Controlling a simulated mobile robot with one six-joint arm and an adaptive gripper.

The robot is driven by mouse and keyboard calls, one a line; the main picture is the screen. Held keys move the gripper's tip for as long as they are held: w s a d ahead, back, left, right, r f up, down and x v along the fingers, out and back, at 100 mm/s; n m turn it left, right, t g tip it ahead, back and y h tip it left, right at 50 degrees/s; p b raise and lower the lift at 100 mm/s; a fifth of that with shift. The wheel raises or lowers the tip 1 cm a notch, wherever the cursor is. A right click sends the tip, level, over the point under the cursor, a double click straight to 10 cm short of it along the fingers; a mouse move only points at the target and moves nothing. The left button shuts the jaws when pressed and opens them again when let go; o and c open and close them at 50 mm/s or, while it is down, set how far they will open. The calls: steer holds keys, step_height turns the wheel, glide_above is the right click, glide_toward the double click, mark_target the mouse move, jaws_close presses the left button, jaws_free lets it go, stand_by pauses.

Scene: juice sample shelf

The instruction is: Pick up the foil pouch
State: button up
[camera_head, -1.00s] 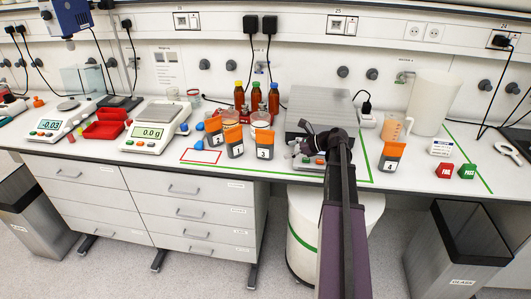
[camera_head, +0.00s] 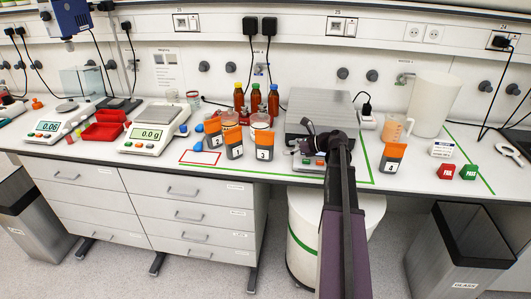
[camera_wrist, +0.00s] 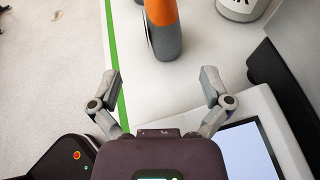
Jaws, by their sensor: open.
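Several dark grey pouches with orange tops and number labels stand on the bench. Pouch 2 (camera_head: 234,143) and pouch 3 (camera_head: 264,146) are side by side in the middle; pouch 4 (camera_head: 391,162) is to the right of my arm. My gripper (camera_head: 301,150) is low over the bench, just right of pouch 3, by the grey-topped device. In the wrist view my gripper (camera_wrist: 160,78) has its fingers spread and empty. One orange and grey pouch (camera_wrist: 165,32) stands just beyond the fingertips, between their lines; its label is not visible there, but it appears to be pouch 3.
The grey-topped device (camera_head: 320,110) is close beside my gripper; its display shows in the wrist view (camera_wrist: 246,152). A jar (camera_head: 260,121) and brown bottles (camera_head: 273,100) stand behind the pouches. Green tape (camera_wrist: 111,40) runs near the bench's front edge.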

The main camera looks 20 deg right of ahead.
mark_target(264, 150)
steer(key=shift+b+x, duration=0.85)
steer(key=shift+x, duration=1.85)
steer(key=shift+b+x, duration=0.85)
steer(key=shift+x, duration=1.15)
steer(key=shift+w+a+f, duration=0.2)
steer(key=shift+w+f, duration=0.1)
steer(key=shift+w, duration=0.25)
jaws_close()
steer(key=shift+r, duration=0.25)
